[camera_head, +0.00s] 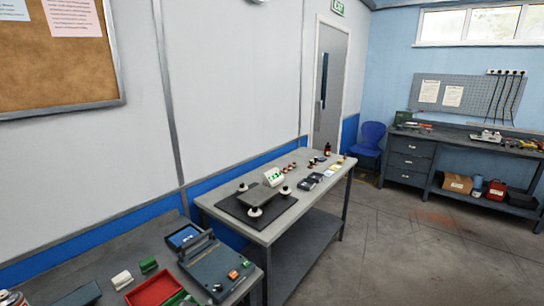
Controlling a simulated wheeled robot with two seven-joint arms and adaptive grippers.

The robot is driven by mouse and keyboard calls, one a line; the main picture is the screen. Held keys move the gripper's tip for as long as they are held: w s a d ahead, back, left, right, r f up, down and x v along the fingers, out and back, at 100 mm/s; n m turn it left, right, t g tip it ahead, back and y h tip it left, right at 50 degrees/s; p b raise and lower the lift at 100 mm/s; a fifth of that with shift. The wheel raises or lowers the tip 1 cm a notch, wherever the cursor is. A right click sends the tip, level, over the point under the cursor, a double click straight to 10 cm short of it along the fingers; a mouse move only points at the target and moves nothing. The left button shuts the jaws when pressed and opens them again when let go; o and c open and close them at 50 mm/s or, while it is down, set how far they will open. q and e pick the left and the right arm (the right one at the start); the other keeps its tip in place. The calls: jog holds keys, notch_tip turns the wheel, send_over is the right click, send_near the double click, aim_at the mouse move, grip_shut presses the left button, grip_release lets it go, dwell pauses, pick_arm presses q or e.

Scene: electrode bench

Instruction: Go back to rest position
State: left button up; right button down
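Neither of my grippers shows in the head view, and no part of my arms can be made out. A grey bench (222,205) stands in the middle. A black mat (237,213) lies on it, bearing a dark flat plate (258,195), a white device with a green display (273,177) and several small round white-and-dark pieces (254,212). Small bottles and dark boxes (310,181) stand farther along the bench.
A nearer bench at lower left holds a red tray (154,289), a blue tray (184,236) and a grey case with a handle (217,269). A blue chair (372,137) and a dark workbench (411,158) stand at the back. The floor (405,240) at right is clear.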

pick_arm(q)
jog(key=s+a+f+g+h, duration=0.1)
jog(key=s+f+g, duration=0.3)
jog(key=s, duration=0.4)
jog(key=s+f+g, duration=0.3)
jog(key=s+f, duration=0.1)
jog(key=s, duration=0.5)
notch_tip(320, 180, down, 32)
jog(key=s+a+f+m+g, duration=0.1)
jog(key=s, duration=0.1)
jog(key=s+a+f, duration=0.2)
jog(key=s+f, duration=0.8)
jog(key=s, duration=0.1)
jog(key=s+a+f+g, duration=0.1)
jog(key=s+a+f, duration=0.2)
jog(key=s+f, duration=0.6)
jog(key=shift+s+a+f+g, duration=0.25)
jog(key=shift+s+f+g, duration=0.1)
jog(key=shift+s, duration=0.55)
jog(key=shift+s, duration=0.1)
